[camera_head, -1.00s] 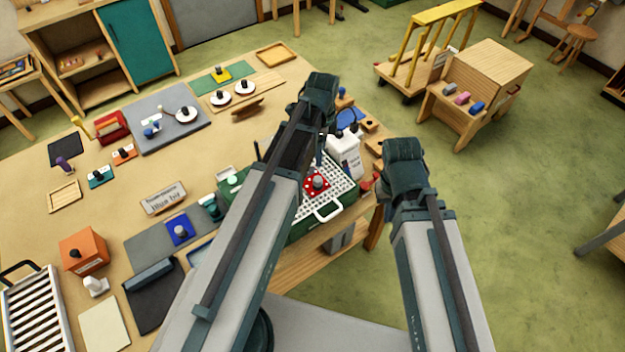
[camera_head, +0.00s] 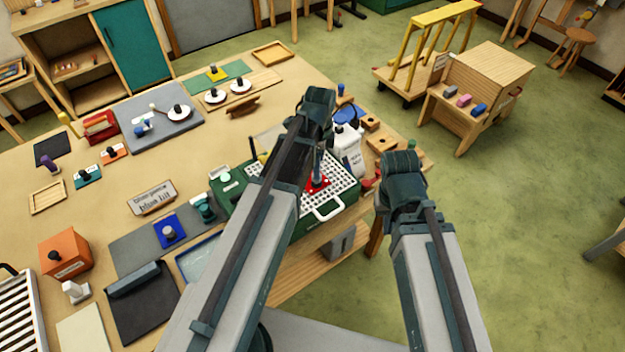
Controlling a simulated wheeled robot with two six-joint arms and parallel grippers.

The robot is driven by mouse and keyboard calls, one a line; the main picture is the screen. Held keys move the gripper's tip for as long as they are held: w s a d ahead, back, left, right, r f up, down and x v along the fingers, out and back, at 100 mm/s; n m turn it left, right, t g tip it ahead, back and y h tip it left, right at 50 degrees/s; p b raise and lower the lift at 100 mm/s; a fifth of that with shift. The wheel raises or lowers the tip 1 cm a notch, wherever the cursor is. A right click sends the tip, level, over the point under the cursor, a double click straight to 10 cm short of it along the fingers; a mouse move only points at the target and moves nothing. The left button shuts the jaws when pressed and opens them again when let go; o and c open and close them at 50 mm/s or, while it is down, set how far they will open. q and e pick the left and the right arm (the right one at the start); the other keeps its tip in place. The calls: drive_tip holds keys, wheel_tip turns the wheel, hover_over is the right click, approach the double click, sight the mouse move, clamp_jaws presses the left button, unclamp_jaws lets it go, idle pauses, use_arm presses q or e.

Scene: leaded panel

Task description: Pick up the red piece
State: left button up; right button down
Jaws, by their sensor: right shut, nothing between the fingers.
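The red piece (camera_head: 322,184) is a small flat red plate on the white perforated grid (camera_head: 345,186) of a green tray (camera_head: 310,228). My left arm reaches across the tray from the left, and its gripper (camera_head: 318,168) points down at the red piece. The fingers cover the piece's grey knob; I cannot tell whether they touch it or how far apart they are. My right gripper (camera_head: 384,204) hangs right of the tray by the table's edge, shut and empty, its tips mostly hidden by the wrist.
A white bottle (camera_head: 350,150) stands just behind the tray, between my two wrists. A blue piece (camera_head: 168,231) with a knob lies on a grey mat to the left. An orange box (camera_head: 66,255) stands further left.

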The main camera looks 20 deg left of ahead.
use_arm(q)
drive_tip(key=f+b, duration=0.4)
drive_tip(key=f, duration=0.1)
drive_tip(key=shift+s+a, duration=0.25)
drive_tip(key=shift+s, duration=0.1)
drive_tip(key=shift+r, duration=0.15)
clamp_jaws()
